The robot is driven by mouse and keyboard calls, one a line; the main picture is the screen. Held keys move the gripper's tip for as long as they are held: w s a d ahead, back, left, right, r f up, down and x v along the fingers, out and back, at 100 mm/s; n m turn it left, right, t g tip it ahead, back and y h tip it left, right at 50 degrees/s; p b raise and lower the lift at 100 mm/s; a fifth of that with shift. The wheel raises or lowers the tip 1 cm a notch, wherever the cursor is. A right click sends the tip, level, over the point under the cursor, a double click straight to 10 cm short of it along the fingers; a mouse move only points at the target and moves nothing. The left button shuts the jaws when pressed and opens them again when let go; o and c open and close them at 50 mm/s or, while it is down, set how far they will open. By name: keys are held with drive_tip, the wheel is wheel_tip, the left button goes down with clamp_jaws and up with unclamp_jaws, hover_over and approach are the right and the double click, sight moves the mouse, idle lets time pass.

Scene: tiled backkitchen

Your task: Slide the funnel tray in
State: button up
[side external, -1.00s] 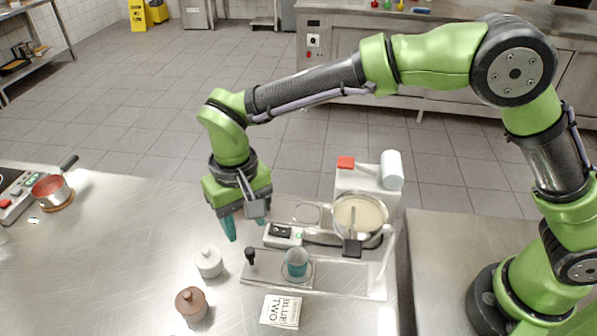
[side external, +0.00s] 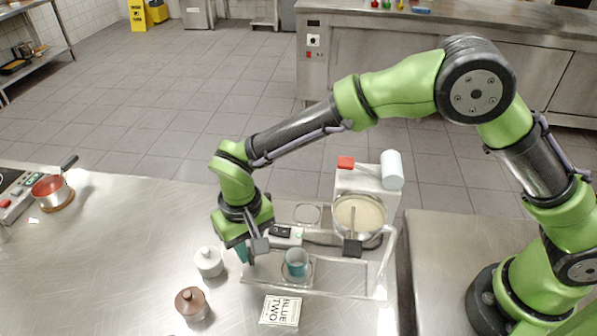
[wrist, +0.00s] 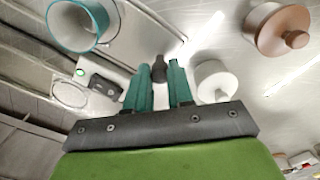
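The funnel tray (side external: 335,283) is a clear plate lying along the front of the machine on the steel counter. A teal funnel-like cup (side external: 296,263) stands in it; the cup also shows in the wrist view (wrist: 78,24). The tray's black knob handle (wrist: 158,72) is at its left end. My gripper (side external: 245,254) is low at that end, and in the side view it hides the knob. In the wrist view its teal fingers (wrist: 159,80) are apart, with the knob between their tips. I cannot tell whether they touch it.
A white-lidded jar (side external: 209,262) stands close left of my gripper, and a brown-lidded jar (side external: 192,304) nearer the front. A batter bowl (side external: 358,216) and switch box (side external: 284,236) are behind the tray. A lettered card (side external: 281,311) lies in front. The left counter is mostly clear.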

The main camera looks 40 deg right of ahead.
sight(277, 267)
clamp_jaws()
drive_tip(key=shift+s+d, duration=1.7)
drive_tip(key=shift+d, duration=0.05)
drive_tip(key=o, duration=0.5)
unclamp_jaws()
drive_tip(key=shift+o, duration=0.2)
drive_tip(key=shift+r, duration=0.1)
wheel_tip(277, 267, up, 17)
